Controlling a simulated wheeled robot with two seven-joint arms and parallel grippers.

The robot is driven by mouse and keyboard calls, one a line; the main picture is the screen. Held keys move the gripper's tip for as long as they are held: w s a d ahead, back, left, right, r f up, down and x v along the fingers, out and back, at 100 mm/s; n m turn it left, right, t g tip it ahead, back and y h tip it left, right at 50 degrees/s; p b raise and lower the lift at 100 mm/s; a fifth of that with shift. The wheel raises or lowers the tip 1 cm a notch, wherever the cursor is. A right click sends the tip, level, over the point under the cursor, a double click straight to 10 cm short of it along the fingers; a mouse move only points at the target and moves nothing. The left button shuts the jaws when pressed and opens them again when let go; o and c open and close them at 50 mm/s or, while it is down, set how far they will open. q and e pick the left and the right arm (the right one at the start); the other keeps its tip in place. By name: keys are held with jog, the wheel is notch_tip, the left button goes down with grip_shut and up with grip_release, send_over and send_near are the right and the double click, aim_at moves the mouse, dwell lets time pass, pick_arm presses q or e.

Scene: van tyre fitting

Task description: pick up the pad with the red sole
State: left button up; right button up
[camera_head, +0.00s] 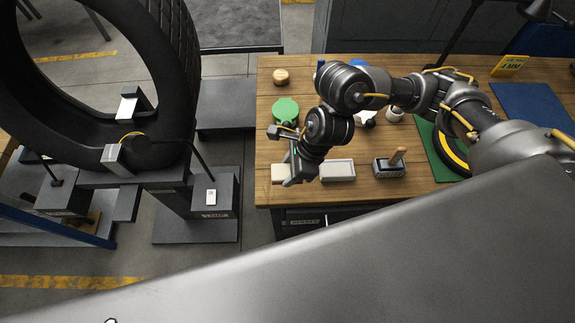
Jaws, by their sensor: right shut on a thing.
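My right gripper (292,172) points down at the near left corner of the wooden workbench (264,196). Its fingers are shut on a pale cream pad (277,172), which shows just left of them. The fingers hide part of this pad. A pale rectangular block or tray (338,169) with a grey rim lies just right of the gripper. My left gripper is not in view.
A dark block with a wooden handle (390,166), a green round thing (285,109) and a wooden knob (281,76) are on the bench. A green mat (437,168) bears a black and yellow ring (449,152). A large tyre (180,70) stands left, beyond a floor gap.

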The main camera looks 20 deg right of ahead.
jog(key=s+a+r+p, duration=0.1)
jog(key=s+r+p, duration=0.3)
jog(key=s, duration=0.5)
jog(key=shift+s+a+r+p, duration=0.3)
jog(key=shift+s+r+p, duration=0.1)
jog(key=shift+r, duration=0.15)
